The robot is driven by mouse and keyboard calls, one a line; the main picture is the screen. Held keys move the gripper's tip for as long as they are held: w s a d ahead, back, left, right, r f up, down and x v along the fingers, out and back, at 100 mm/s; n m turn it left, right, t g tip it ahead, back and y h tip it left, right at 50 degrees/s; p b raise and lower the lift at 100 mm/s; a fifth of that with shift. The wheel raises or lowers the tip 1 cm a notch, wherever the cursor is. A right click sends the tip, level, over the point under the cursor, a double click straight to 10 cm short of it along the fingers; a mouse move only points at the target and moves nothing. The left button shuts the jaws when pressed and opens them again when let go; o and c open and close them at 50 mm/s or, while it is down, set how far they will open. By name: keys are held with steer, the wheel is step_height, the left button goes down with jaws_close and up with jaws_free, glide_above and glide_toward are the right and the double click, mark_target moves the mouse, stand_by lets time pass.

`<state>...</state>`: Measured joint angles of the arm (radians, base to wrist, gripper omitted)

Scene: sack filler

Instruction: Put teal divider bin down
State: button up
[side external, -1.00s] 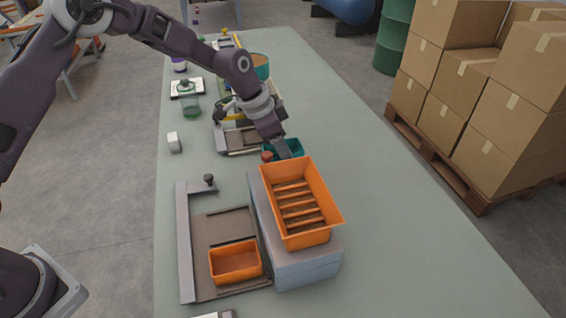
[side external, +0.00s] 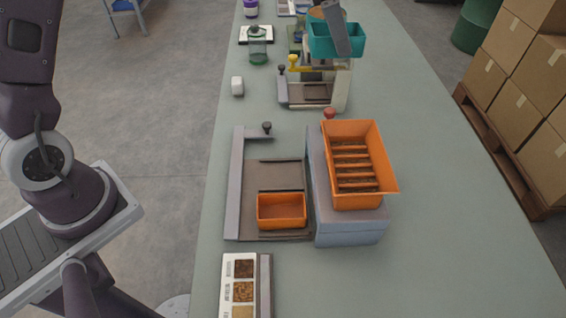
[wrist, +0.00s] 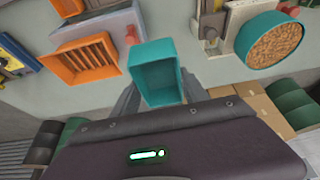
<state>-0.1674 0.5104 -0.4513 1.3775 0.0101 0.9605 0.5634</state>
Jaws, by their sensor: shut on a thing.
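The teal divider bin (side external: 336,45) is at the top right of the side external view, apparently in the air, with the far machine behind and below it. My gripper (wrist: 160,78) is shut on the bin, with a grey finger on either side of it in the wrist view. The bin (wrist: 158,92) shows there as an open teal box, and I see no contents in it. In the side external view one grey finger covers part of the bin, and most of my arm is out of frame.
A large orange bin with slats (side external: 350,150) sits on a grey block (side external: 350,232). A small orange bin (side external: 282,212) sits on a tray beside it. A machine with a yellow handle (side external: 312,92) stands farther back. The bench's right side (side external: 450,200) is clear. A teal bowl of grain (wrist: 270,40) shows in the wrist view.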

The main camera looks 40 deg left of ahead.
steer(key=s+f, duration=0.3)
steer(key=s, duration=1.1)
steer(key=f, duration=2.1)
steer(key=shift+a, duration=0.35)
steer(key=o, duration=1.4)
steer(key=shift+f, duration=0.1)
steer(key=shift+o, duration=0.3)
